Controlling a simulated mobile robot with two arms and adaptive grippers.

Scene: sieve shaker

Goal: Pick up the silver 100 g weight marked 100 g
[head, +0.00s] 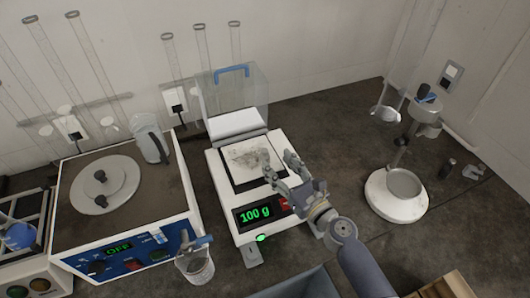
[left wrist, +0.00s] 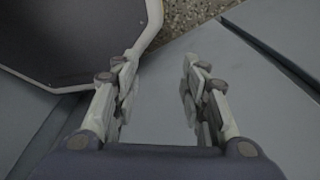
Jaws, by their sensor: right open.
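The balance (head: 222,190) reads 100 g in green digits. My right gripper (head: 278,163) is open, with its fingers over the right part of the balance's pan (head: 243,158). I cannot clearly make out the silver 100 g weight; the grey fingers cover part of the pan, and whether it stands between them cannot be told. My left gripper (left wrist: 160,68) shows in the left wrist view, open with nothing between its fingers. It is outside the head view.
A clear draft cover (head: 235,100) stands behind the pan. A sieve shaker (head: 125,250) is at left, with a glass beaker (head: 197,268) at its front right corner. A white round-based stand (head: 385,207) is at right. The dark counter (head: 335,140) between balance and stand is clear.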

